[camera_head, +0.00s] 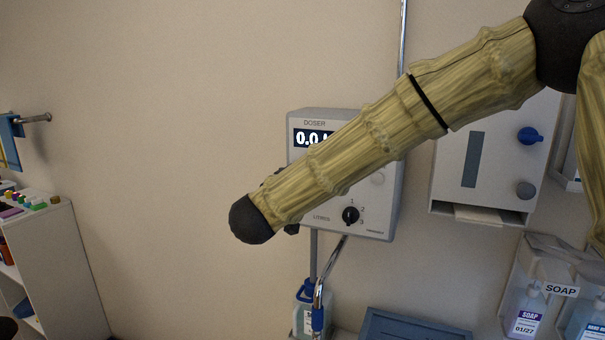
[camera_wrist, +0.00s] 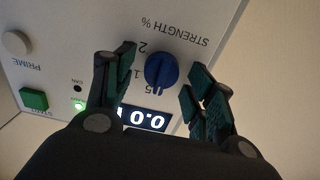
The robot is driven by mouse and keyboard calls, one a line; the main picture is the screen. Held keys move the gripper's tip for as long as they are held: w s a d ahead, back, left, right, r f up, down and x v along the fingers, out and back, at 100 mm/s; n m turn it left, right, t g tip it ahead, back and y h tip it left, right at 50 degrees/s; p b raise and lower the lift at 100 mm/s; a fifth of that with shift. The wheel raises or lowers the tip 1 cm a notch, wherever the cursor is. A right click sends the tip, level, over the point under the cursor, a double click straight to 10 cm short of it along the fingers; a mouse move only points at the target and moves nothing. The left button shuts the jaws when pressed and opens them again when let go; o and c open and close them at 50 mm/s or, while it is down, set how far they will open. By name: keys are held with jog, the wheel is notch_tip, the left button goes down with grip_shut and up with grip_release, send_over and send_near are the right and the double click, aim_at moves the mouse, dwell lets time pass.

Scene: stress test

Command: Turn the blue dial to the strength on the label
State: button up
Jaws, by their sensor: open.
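The blue dial (camera_wrist: 161,70) is on the face of the white doser box (camera_head: 375,200), beside the upside-down words STRENGTH %. The display (camera_wrist: 143,116) reads 0.0, partly covered by a finger. In the head view my arm hides the dial and most of my gripper. A bottle (camera_head: 325,316) below the doser carries a label too small to read.
A black litres dial (camera_head: 350,215) sits low on the doser. A green start button (camera_wrist: 34,99) and a PRIME knob (camera_wrist: 15,43) are on its face. A metal spout (camera_head: 327,275) hangs below. A grey dispenser (camera_head: 487,160) and soap holders (camera_head: 540,290) are to the right.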

jog(key=c, duration=1)
jog(key=shift+b, duration=0.55)
jog(key=m+b, duration=0.5)
jog(key=b, duration=0.3)
jog(key=m+b, duration=0.6)
jog(key=b, duration=0.1)
jog(key=shift+d+f+b, duration=0.15)
jog(key=shift+b, duration=0.25)
jog(key=shift+m, duration=0.5)
